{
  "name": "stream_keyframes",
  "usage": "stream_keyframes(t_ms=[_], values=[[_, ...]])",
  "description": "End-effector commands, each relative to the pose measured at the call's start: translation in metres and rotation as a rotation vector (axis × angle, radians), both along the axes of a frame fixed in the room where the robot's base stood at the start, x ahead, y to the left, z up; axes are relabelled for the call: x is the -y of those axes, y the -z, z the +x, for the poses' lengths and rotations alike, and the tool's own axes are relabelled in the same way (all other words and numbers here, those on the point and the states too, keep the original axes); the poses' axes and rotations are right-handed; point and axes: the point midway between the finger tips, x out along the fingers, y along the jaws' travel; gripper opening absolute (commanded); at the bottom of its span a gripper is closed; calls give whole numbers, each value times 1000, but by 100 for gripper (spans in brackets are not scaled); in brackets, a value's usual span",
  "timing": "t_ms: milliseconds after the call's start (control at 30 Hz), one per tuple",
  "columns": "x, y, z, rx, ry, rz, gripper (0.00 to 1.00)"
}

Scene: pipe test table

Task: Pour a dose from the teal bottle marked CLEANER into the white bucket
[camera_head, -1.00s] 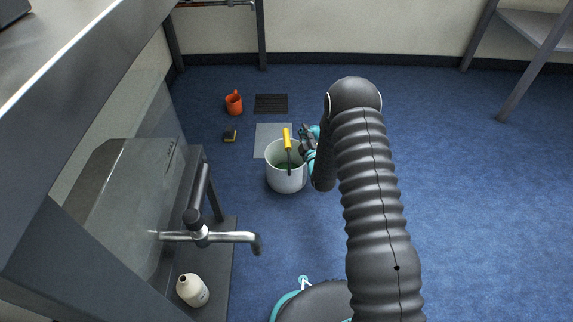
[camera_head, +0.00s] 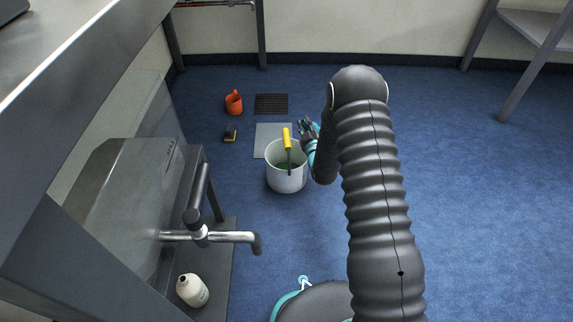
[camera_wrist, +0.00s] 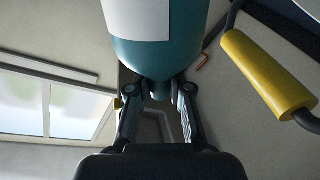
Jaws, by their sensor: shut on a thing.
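The teal bottle (camera_wrist: 155,58) with a white label fills the top middle of the wrist view. My gripper (camera_wrist: 159,92) is shut on its narrow end; no label text is readable. In the head view my gripper (camera_head: 308,127) is just beyond and right of the white bucket's rim. A teal patch shows there, but I cannot tell whether it is bottle or wrist. The white bucket (camera_head: 287,181) stands upright on the floor with green inside. A yellow-handled tool (camera_head: 287,139) leans in it; its handle (camera_wrist: 265,75) also shows at right in the wrist view.
A grey mat (camera_head: 267,137) lies behind the bucket, with a dark grate (camera_head: 271,104), an orange jug (camera_head: 234,103) and a small yellow-black item (camera_head: 230,136) nearby. Blue floor at right is clear.

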Motion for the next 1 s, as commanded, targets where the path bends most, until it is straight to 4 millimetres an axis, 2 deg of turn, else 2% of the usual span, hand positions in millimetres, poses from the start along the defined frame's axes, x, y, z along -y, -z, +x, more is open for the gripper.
stream_keyframes(t_ms=[500,1000], values=[[-7,-7,-1,-119,-2,532,0],[-7,-7,-1,-128,-1,574,0]])
